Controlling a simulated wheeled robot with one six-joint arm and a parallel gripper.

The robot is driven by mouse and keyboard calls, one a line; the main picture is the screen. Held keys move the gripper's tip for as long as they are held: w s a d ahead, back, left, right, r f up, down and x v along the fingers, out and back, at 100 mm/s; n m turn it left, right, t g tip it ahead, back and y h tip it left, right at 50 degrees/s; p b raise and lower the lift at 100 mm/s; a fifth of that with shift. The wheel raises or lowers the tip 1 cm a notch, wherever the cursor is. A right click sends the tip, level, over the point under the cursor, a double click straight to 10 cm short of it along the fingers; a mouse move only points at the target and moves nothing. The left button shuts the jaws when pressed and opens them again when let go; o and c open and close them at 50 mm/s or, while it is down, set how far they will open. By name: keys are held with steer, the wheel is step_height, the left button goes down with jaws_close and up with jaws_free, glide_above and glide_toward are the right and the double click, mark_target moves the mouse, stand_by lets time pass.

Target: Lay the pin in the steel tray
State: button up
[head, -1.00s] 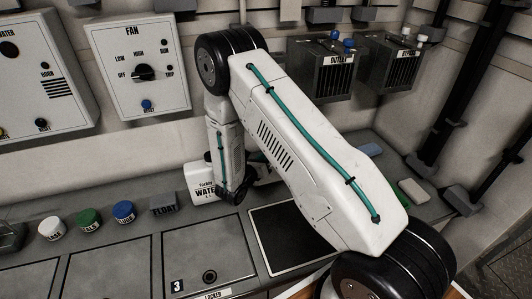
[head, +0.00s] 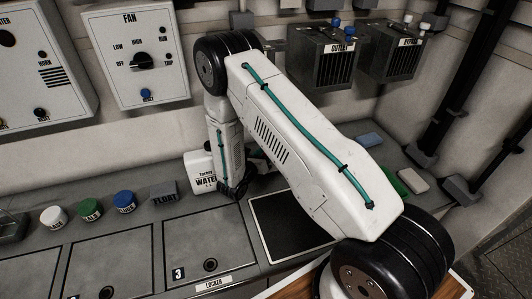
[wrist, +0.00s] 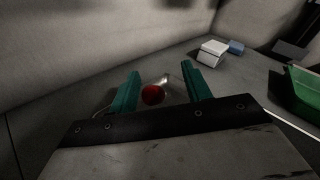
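In the wrist view a small pin with a round red end (wrist: 153,95) and a silvery part behind it shows between the two teal fingers of my gripper (wrist: 160,90). The fingers are apart, with gaps showing on both sides of the pin, so my gripper is open. In the head view the pin is hidden, and my arm covers most of my gripper beside the white water jug. A grey object (head: 11,228) is cut off at the left edge of the head view; I cannot tell whether it is the steel tray.
A white water jug (head: 199,176) stands close to my wrist. A green bin (wrist: 303,92), a white block (wrist: 212,53) and a blue block (wrist: 236,47) are at the right. White, green and blue caps (head: 124,205) line the counter. A black mat (head: 285,222) looks bare.

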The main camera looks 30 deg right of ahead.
steer(key=s+a+r, duration=0.1)
steer(key=s+r, duration=0.1)
steer(key=s, duration=0.6)
steer(key=s+a+r, duration=0.2)
steer(key=s+r, duration=0.1)
steer(key=s, duration=0.4)
steer(key=shift+s, duration=0.35)
stand_by(0.6)
